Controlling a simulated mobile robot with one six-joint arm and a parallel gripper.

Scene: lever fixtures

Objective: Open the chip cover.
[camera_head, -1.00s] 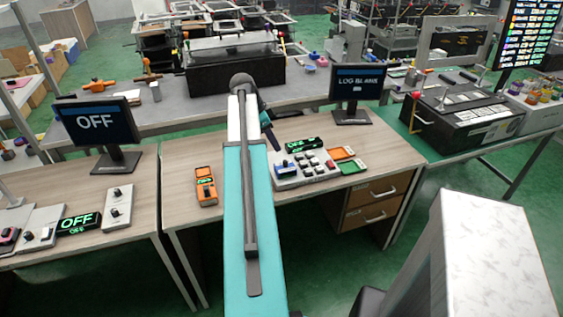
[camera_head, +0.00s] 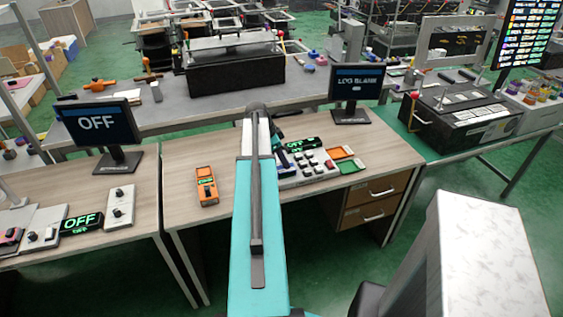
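I cannot tell for certain which part is the chip cover. A black box (camera_head: 458,122) with pale flat pieces on top and a red-knobbed lever (camera_head: 414,108) stands on the right bench. Another black box (camera_head: 236,75) with a clear plate above it stands on the back bench. My arm reaches forward over the middle desk. My gripper is mostly hidden behind my arm; only a dark and teal part shows by the grey control panel (camera_head: 300,178). I cannot see its fingers, or whether it touches anything.
An orange handheld device (camera_head: 206,187) lies left of my arm on the wooden desk. Orange and green trays (camera_head: 347,160) lie right of the panel. Monitors reading OFF (camera_head: 97,123) and LOG BLANK (camera_head: 357,84) stand behind. The desk's right end is clear.

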